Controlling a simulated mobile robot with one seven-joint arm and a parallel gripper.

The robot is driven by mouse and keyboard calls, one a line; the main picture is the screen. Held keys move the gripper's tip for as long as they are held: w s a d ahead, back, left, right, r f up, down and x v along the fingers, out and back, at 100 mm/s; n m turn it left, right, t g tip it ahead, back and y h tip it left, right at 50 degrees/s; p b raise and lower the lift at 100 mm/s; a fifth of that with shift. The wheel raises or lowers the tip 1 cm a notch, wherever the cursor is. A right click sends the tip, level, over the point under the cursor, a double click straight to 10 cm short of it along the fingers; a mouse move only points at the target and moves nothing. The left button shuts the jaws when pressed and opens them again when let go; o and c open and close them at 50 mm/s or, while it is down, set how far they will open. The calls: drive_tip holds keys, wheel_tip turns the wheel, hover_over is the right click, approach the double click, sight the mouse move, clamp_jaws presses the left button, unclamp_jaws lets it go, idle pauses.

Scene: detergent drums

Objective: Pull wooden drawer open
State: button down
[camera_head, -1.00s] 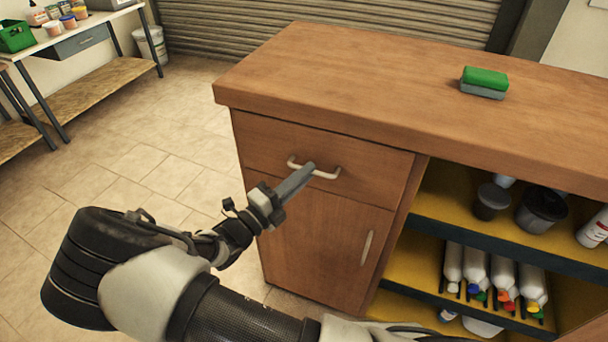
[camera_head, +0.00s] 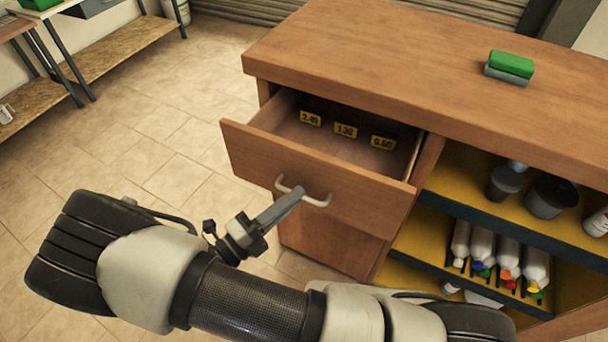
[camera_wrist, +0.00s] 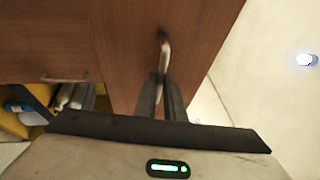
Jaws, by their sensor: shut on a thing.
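The wooden drawer (camera_head: 325,190) sits in the upper left of the wooden cabinet and stands well open in the head view. Inside it are yellow tags with numbers. Its pale metal handle (camera_head: 318,201) is on the drawer front. My gripper (camera_head: 296,193) is shut on the handle. In the wrist view the two fingers (camera_wrist: 163,90) meet around the handle (camera_wrist: 164,48), which runs up between them. The drawer front (camera_wrist: 125,45) fills the middle of that view.
A green and grey sponge (camera_head: 510,66) lies on the cabinet top. Open shelves (camera_head: 480,205) at the right hold dark tubs and several white bottles. A closed cabinet door is below the drawer. A side table (camera_head: 110,60) stands at the far left. The tiled floor (camera_head: 150,135) is clear at the left.

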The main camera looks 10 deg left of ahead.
drive_tip(key=s+a, duration=0.2)
drive_tip(key=s, duration=0.4)
drive_tip(key=shift+a, duration=0.1)
drive_tip(key=c, duration=1.9)
unclamp_jaws()
drive_tip(key=shift+o, duration=0.2)
drive_tip(key=b+v, duration=0.1)
drive_tip(key=v, duration=1.6)
drive_tip(key=shift+s+b, duration=0.15)
drive_tip(key=shift+b, duration=0.15)
drive_tip(key=shift+a, duration=0.15)
